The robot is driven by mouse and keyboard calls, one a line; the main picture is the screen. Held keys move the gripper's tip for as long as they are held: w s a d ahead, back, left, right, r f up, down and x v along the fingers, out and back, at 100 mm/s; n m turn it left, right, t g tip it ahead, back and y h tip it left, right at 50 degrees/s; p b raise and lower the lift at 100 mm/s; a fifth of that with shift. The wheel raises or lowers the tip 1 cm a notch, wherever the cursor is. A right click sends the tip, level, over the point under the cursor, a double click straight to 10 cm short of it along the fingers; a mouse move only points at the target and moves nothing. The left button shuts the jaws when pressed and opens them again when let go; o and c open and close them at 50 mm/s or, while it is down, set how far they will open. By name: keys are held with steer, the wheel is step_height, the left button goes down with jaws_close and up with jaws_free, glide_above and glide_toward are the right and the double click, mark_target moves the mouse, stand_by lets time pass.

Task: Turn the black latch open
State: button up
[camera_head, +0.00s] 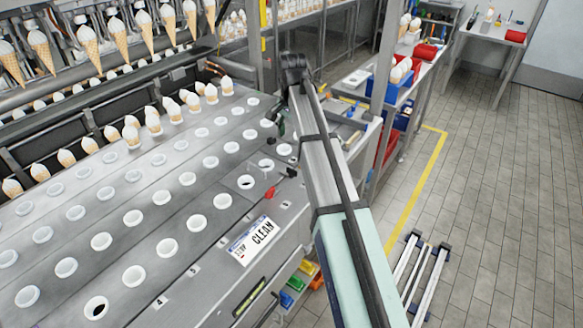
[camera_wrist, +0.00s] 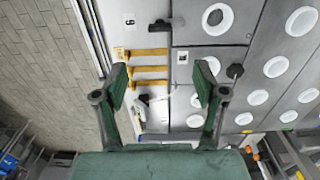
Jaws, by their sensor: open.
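My gripper (camera_wrist: 160,84) is open in the wrist view, its two green-padded fingers apart with nothing held between them. A small dark latch-like piece (camera_wrist: 235,71) sits on the grey plate to the right of the right finger. Another black piece (camera_wrist: 159,24) lies above the fingers at the plate's edge. A dark and pale lever-like part (camera_wrist: 143,99) shows between the fingers; I cannot tell which is the black latch. In the head view my gripper (camera_head: 279,123) is partly hidden beside my arm, over the machine's right edge. A red latch (camera_head: 270,192) and a dark piece (camera_head: 291,172) are nearer.
The machine's grey plates (camera_head: 185,205) carry rows of white ring holders, with cones farther back. A CLEAN label (camera_head: 252,240) is on the front edge. Orange strips (camera_wrist: 150,68) lie between my fingers' view.

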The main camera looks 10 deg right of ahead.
mark_target(292, 169)
step_height(292, 169, down, 14)
steer(key=p, duration=0.3)
steer(key=shift+r, duration=0.1)
steer(key=c, duration=1.1)
